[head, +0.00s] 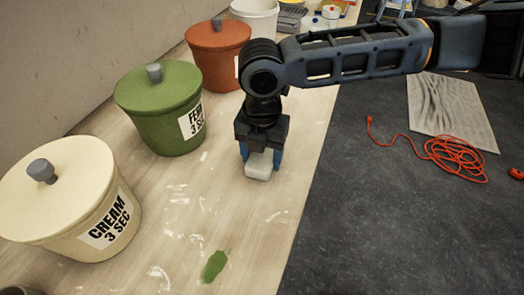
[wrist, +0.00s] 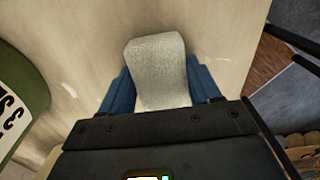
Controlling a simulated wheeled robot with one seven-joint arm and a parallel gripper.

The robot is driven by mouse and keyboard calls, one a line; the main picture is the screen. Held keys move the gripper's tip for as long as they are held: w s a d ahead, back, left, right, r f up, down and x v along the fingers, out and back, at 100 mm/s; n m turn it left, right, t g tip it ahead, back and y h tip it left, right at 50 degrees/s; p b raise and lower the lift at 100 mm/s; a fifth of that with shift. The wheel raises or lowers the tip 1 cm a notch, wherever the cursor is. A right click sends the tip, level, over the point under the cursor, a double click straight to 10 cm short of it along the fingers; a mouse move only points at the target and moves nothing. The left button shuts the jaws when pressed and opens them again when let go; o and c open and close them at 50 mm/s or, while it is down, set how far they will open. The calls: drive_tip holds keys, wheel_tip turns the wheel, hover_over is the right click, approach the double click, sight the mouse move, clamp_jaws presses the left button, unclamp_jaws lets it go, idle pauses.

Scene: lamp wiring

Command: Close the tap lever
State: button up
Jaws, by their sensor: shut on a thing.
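No tap or tap lever can be made out in either view. My gripper (head: 260,158) points down over the bench, to the right of the green pot. Its blue fingers are shut on a whitish, rough-textured block (head: 258,171). In the wrist view the block (wrist: 158,72) sits between the two blue fingers (wrist: 160,90) and sticks out past them. I cannot tell whether the block touches the bench top.
A cream pot (head: 75,200), a green pot (head: 160,105) and a red-brown pot (head: 217,52) stand along the wall, lidded. A green smear (head: 214,266) marks the pale bench (head: 240,215). An orange cord (head: 455,158) and a grey-streaked panel (head: 447,108) lie on the dark floor.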

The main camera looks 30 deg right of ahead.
drive_tip(key=shift+f, duration=0.1)
drive_tip(key=shift+f, duration=0.1)
drive_tip(key=o, duration=0.9)
drive_tip(key=shift+o, duration=0.2)
drive_tip(key=shift+f+b, duration=0.15)
drive_tip(key=shift+b, duration=0.3)
